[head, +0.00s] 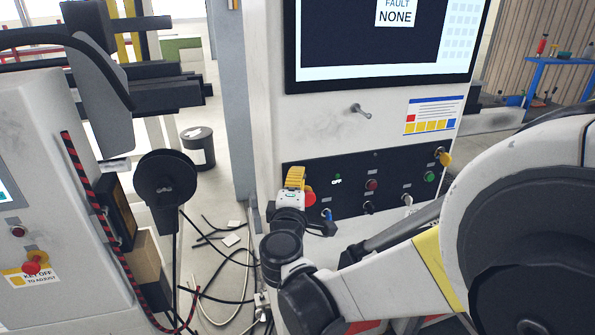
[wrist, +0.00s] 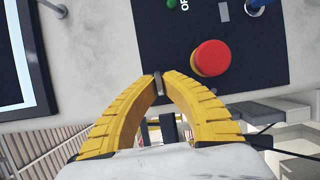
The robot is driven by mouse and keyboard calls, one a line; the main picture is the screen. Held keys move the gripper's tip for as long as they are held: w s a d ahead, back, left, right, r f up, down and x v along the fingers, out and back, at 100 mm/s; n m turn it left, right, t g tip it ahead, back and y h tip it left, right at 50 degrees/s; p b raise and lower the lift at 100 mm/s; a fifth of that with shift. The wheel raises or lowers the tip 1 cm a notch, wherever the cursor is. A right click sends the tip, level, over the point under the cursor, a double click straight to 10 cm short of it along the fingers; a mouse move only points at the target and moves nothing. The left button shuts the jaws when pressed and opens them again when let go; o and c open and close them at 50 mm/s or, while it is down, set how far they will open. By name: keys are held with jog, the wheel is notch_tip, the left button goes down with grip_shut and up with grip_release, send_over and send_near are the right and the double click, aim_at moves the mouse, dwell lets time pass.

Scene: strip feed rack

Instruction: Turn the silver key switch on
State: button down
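My gripper (head: 295,178) is at the upper left of the black control plate (head: 352,198), left of the red mushroom button (head: 309,198). In the wrist view its two yellow fingers (wrist: 159,78) curve together, with a small silver piece (wrist: 158,86) between the tips. It looks like the silver key of a switch. The fingers appear closed on it. Its base and any on/off marks there are hidden by the fingers. The red mushroom button (wrist: 211,58) is close beside the fingers in the wrist view.
The plate also carries a red button (head: 372,184), a green button (head: 428,176), a yellow key (head: 445,158), a blue switch (head: 327,214) and a black knob (head: 368,207). A screen (head: 395,45) reading FAULT NONE is above. A silver handle (head: 361,110) sticks out below it.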

dwell(0.4)
jog(key=c, duration=1.6)
grip_release()
jog(key=s, duration=0.4)
jog(key=s+a, duration=0.1)
jog(key=s, duration=0.7)
jog(key=shift+a, duration=0.15)
